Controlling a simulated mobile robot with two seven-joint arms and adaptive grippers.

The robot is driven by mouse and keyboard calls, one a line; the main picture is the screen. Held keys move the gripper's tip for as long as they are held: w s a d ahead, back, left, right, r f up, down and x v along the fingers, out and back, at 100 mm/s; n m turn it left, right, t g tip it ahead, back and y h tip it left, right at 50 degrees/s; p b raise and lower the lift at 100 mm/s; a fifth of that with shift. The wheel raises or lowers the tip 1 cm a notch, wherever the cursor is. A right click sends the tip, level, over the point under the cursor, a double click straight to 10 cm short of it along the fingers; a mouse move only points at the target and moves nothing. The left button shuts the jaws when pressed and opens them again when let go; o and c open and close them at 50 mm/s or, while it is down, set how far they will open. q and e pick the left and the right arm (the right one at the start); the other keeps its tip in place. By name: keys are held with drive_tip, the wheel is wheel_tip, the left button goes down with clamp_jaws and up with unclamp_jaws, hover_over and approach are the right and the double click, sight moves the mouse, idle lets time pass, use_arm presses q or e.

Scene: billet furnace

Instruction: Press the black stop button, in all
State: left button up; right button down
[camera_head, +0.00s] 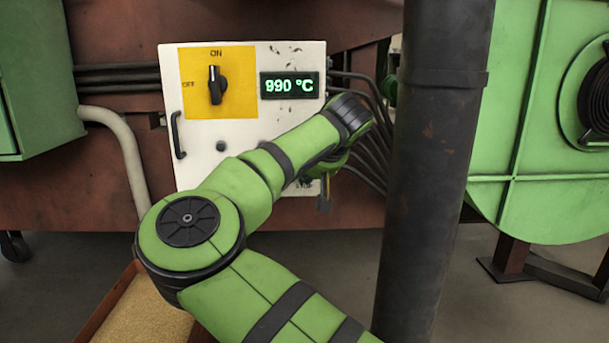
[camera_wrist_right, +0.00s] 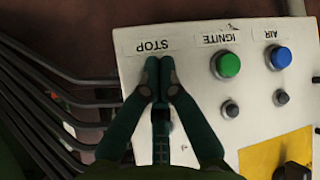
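The white control panel (camera_head: 240,150) stands in the head view, with its lower right covered by my right arm. In the wrist view the panel (camera_wrist_right: 240,140) appears upside down, with a STOP label (camera_wrist_right: 153,45). My right gripper (camera_wrist_right: 159,68) has its two fingertips together, just by that label. The black stop button is not visible; the fingers cover the place by the label. I cannot tell whether the fingertips touch it. In the head view the right gripper is mostly hidden behind its own arm. My left gripper is not in view.
A green button (camera_wrist_right: 228,64) and a blue button (camera_wrist_right: 281,57) sit beside the fingers. A rotary switch (camera_head: 216,85) and a 990 °C display (camera_head: 289,85) are on the panel. A dark vertical pipe (camera_head: 430,180) stands right of my arm; cables (camera_wrist_right: 60,100) run beside the panel.

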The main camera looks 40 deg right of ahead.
drive_tip(key=shift+s+a, duration=0.35)
drive_tip(key=shift+s, duration=0.05)
drive_tip(key=s+a+b, duration=0.1)
drive_tip(key=s, duration=0.1)
drive_tip(key=s+a+b, duration=0.1)
drive_tip(key=s+a, duration=0.1)
drive_tip(key=shift+a+b, duration=0.1)
drive_tip(key=shift+b, duration=0.2)
idle(0.8)
